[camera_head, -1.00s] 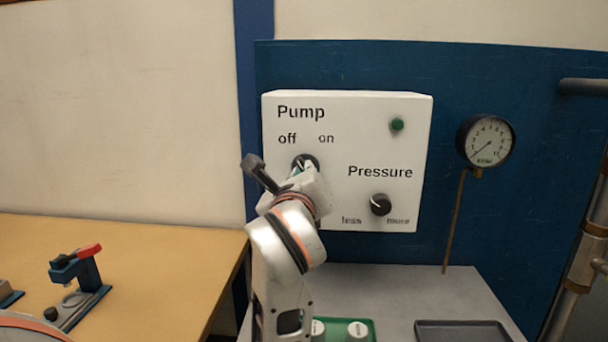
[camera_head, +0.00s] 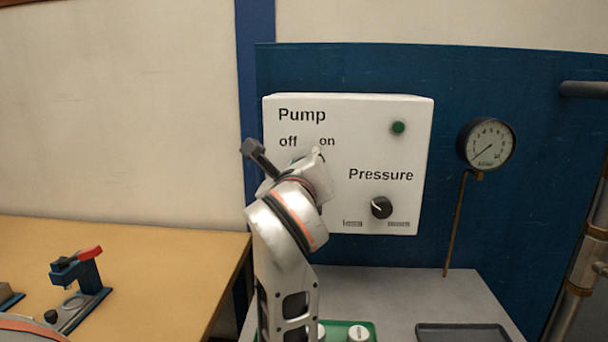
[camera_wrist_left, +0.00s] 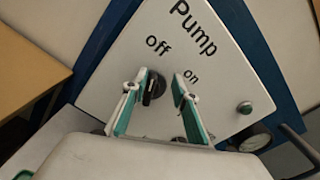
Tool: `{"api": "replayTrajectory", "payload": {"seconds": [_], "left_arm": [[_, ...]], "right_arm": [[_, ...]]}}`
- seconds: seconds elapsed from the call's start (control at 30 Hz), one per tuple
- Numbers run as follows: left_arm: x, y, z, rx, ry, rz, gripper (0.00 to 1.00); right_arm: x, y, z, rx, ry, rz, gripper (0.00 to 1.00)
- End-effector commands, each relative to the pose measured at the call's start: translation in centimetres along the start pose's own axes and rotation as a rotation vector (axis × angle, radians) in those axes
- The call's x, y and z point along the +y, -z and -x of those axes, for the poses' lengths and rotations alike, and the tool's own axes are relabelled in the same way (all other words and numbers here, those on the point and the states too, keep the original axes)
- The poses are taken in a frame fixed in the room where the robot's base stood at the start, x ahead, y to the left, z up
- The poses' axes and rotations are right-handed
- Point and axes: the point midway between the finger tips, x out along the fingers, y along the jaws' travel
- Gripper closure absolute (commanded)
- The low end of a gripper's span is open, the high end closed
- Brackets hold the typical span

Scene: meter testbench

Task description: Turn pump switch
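The white pump box (camera_head: 345,214) hangs on a blue panel, marked "Pump", "off" and "on". Its black pump switch knob (camera_wrist_left: 153,88) shows in the left wrist view below the "off" label; I cannot tell its exact setting. In the head view my wrist hides nearly all of the knob. My left gripper (camera_wrist_left: 159,90) is open, with green-and-white fingers on either side of the knob. The knob is nearer the left finger in that view, and contact is unclear. In the head view the left gripper (camera_head: 312,160) is mostly hidden behind its wrist. My right gripper is not in view.
A green lamp (camera_head: 398,127) and the black pressure knob (camera_head: 381,208) are on the box. A gauge (camera_head: 486,144) stands to its right. Below are a green tray (camera_head: 371,329) with white-topped items and a dark tray (camera_head: 463,333). A wooden table (camera_head: 160,250) is at left.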

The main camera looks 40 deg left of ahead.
Motion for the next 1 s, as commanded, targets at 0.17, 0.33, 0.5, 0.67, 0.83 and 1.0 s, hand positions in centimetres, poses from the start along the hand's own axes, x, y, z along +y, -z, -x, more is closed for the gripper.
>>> {"api": "replayTrajectory", "payload": {"seconds": [0.17,0.33,0.5,0.67,0.83,1.0], "left_arm": [[-1.8,-3.0,0.1,-0.005,0.005,0.005,0.73],[-3.0,-4.9,0.1,-0.003,0.004,0.002,0.73],[-3.6,-6.0,0.0,-0.002,0.001,0.001,0.73],[-3.8,-6.3,0.0,-0.002,0.001,0.0,0.73],[-3.8,-6.3,0.0,-0.001,0.001,-0.001,0.73],[-3.8,-6.7,0.2,-0.009,-0.001,-0.006,0.73]], "right_arm": [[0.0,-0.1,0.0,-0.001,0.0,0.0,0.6],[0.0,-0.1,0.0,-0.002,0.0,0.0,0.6],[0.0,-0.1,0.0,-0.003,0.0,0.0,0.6],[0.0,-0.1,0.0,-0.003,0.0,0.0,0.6],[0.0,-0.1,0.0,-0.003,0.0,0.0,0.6],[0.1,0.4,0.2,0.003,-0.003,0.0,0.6]]}}
